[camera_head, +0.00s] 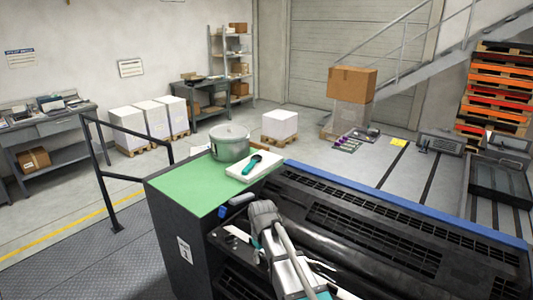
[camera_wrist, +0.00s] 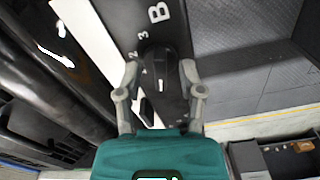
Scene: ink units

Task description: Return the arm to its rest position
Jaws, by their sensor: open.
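A dark rounded knob or lever (camera_wrist: 158,62) appears between the fingers on a black panel marked with a white B and the numbers 3, 2 and 1. The gap between the fingers and this knob cannot be judged. In the head view my arm (camera_head: 285,260) reaches over the near left end of the black press (camera_head: 350,240). The fingers cannot be made out there.
A green-topped cabinet (camera_head: 185,187) stands beside the press, bearing a metal pot (camera_head: 230,146) and a white tray (camera_head: 240,171) with a teal-handled tool (camera_head: 253,162). A dark railing (camera_head: 100,170) stands to the left. The floor (camera_head: 60,215) behind it is mostly clear.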

